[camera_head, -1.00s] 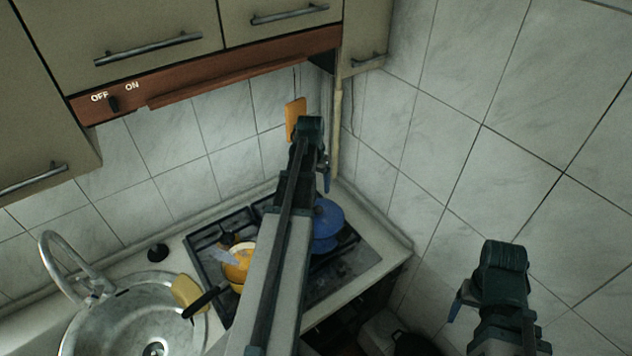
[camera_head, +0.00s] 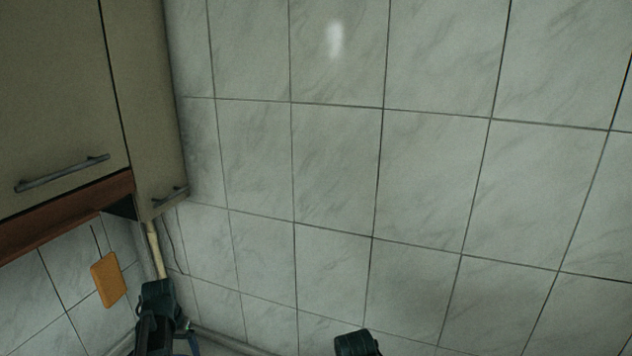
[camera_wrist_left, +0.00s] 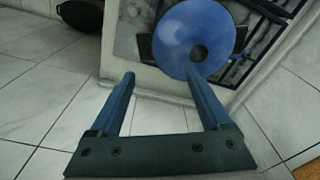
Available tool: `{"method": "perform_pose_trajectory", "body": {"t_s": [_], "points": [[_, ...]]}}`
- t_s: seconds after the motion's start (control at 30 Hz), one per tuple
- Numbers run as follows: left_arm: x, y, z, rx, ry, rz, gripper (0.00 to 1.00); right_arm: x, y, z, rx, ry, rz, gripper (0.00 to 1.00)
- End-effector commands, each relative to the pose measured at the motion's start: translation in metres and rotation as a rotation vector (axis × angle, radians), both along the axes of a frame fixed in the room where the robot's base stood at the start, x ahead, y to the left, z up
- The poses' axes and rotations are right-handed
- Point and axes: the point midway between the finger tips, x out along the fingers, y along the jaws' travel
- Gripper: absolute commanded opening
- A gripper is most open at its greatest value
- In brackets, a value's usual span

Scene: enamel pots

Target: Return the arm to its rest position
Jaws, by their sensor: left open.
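In the left wrist view my left gripper (camera_wrist_left: 160,85) is open, its two blue fingers apart with nothing between them. In the head view only dark joints of my left arm and my right arm show at the bottom edge. My right gripper is out of view.
The head view shows tiled wall, cabinets (camera_head: 60,90) and an orange board (camera_head: 108,279) on the wall.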

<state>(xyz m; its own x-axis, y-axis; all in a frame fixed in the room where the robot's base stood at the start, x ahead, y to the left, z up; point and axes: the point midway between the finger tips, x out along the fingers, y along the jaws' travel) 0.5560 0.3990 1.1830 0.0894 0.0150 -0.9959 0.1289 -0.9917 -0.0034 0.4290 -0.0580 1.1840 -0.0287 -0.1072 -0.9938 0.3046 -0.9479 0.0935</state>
Motion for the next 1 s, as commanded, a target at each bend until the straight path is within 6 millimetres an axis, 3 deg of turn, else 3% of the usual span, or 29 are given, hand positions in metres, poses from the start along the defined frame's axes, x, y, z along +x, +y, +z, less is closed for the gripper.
{"method": "perform_pose_trajectory", "body": {"t_s": [0.03, 0.2, 0.4, 0.5, 0.7, 1.0], "points": [[-0.003, -0.038, -0.03, 0.002, 0.011, -0.046, 0.81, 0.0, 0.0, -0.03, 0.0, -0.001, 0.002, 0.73], [-0.018, -0.141, -0.078, 0.016, 0.055, -0.164, 0.81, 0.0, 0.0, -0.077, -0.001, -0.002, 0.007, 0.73], [-0.058, -0.243, -0.131, 0.048, 0.099, -0.299, 0.81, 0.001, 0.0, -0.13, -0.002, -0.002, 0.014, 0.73], [-0.081, -0.281, -0.152, 0.067, 0.115, -0.357, 0.81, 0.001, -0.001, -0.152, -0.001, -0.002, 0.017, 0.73], [-0.115, -0.325, -0.178, 0.096, 0.134, -0.432, 0.81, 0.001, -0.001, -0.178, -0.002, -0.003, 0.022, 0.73], [-0.127, -0.339, -0.182, 0.108, 0.141, -0.455, 0.81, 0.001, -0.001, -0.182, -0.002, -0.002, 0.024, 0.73]]}}
